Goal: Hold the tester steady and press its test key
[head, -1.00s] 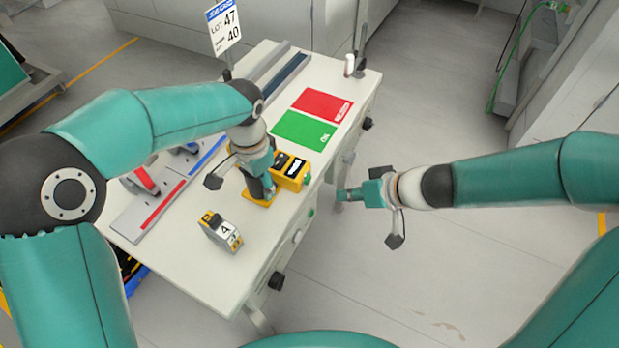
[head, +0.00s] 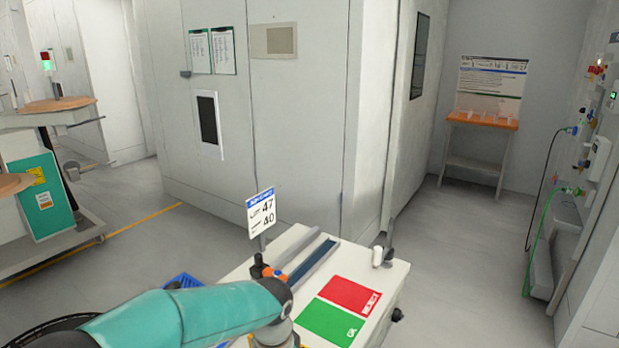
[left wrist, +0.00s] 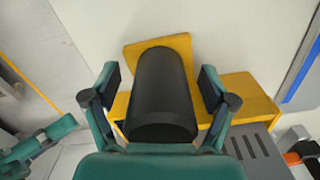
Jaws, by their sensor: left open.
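In the left wrist view the tester shows as a yellow body (left wrist: 249,98) with an upright-looking black round grip (left wrist: 160,92). My left gripper (left wrist: 160,84) is open, with one finger on each side of the black grip; small gaps seem to show between fingers and grip. The tester's test key and display are not visible. In the head view only my left forearm shows at the bottom; its gripper and the tester are out of frame. My right gripper (left wrist: 58,130) shows small at the left edge of the left wrist view, apart from the tester; its jaws are unclear.
The white table (head: 385,296) carries a red mat (head: 351,294) and a green mat (head: 328,322). A lot sign (head: 261,214) stands at its far left side. Cabinets rise behind it. An orange-topped shelf (head: 483,121) stands far right, with open floor before it.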

